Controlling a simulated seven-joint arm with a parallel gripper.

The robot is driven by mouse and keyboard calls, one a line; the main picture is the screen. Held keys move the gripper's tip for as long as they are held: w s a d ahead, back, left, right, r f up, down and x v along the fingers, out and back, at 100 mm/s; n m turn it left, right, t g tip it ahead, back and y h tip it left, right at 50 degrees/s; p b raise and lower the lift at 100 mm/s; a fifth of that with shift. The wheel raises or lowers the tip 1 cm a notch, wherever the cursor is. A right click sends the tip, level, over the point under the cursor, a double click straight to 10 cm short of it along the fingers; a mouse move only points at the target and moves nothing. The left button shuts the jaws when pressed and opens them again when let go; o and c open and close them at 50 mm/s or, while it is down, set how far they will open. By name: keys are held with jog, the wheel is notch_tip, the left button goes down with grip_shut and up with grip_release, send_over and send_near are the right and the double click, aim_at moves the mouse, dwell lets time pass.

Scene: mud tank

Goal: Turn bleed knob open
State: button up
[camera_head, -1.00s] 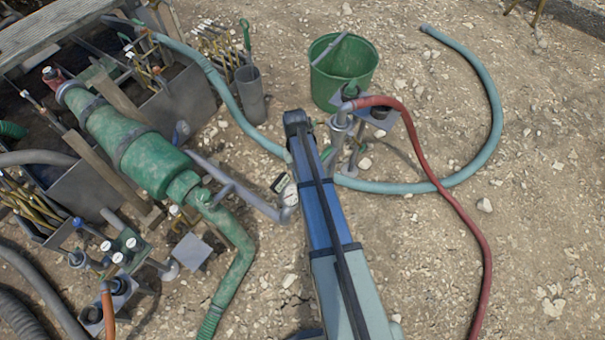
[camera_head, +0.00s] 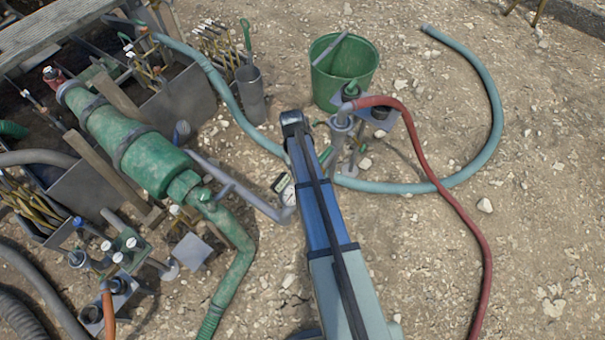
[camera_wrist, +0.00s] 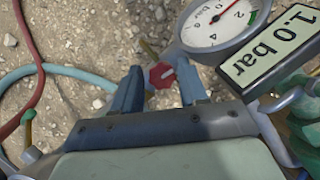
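In the wrist view a small red knob (camera_wrist: 161,75) shows between the two blue fingertips of my gripper (camera_wrist: 159,82). The fingers stand apart, one on each side of the knob, with narrow gaps visible. I cannot tell whether the knob lies level with the tips or a little beyond them. A round pressure gauge (camera_wrist: 215,22) and a label reading 1.0 bar (camera_wrist: 280,45) are just above and right of the fingers. In the head view the gauge (camera_head: 288,192) sits beside my blue arm, which hides my gripper and the knob.
A green pump body (camera_head: 130,150) and its pipes stand at the left. A green bucket (camera_head: 343,75) is at the back, with a red hose (camera_head: 440,185) and teal hose (camera_head: 490,125) on the right.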

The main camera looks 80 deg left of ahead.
jog(key=shift+o, duration=0.7)
jog(key=shift+s, duration=0.1)
jog(key=shift+s+d, duration=0.1)
